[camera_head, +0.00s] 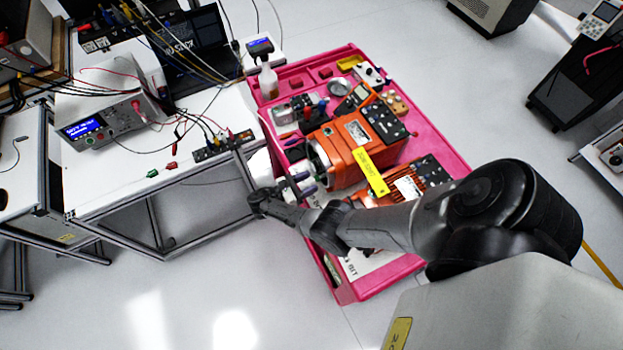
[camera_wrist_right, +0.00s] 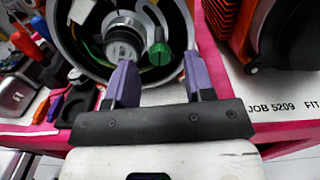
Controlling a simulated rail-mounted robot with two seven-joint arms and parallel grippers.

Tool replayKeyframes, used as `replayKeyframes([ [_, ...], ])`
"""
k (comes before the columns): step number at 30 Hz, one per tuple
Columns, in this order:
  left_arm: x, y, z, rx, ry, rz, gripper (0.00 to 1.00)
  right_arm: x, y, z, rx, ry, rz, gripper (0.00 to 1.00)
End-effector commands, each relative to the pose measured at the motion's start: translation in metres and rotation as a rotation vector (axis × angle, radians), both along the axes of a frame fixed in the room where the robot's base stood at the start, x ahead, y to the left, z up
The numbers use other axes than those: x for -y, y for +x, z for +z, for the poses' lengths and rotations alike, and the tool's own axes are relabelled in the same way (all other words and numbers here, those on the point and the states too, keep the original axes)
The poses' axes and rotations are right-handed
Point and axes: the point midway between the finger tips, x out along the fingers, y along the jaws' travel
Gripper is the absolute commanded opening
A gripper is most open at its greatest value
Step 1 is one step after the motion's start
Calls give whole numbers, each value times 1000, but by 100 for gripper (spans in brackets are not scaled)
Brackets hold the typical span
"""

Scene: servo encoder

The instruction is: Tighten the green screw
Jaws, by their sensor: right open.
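The green screw (camera_wrist_right: 158,50) has a green knob-like head and sits inside the round open end of a motor housing (camera_wrist_right: 187,22), right of a grey cylindrical encoder (camera_wrist_right: 122,45). My right gripper (camera_wrist_right: 159,72) is open, with its two purple fingers on either side of and just short of the screw; I see no contact. In the head view the right gripper (camera_head: 308,187) is at the open end of the orange motor (camera_head: 343,160), with its fingers small there. The screw is too small to make out in the head view. My left gripper is not in view.
The motor stands on a pink cart (camera_head: 440,130) crowded with tools and parts. A second orange motor (camera_head: 400,190) lies close beside it. A white bench (camera_head: 110,170) with a power supply (camera_head: 105,115) and cables is on the left. Open floor lies in front.

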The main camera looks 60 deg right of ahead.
Motion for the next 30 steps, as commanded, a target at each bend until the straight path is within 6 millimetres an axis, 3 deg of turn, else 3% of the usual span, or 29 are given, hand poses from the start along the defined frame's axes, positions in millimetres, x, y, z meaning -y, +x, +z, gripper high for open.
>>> replayKeyframes([
  [6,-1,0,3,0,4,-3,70,11,-7,1,0,-1,2,48],
  [17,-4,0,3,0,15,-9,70,12,-8,0,1,0,1,48],
  [30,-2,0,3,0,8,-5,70,12,-8,0,1,-1,1,6],
])
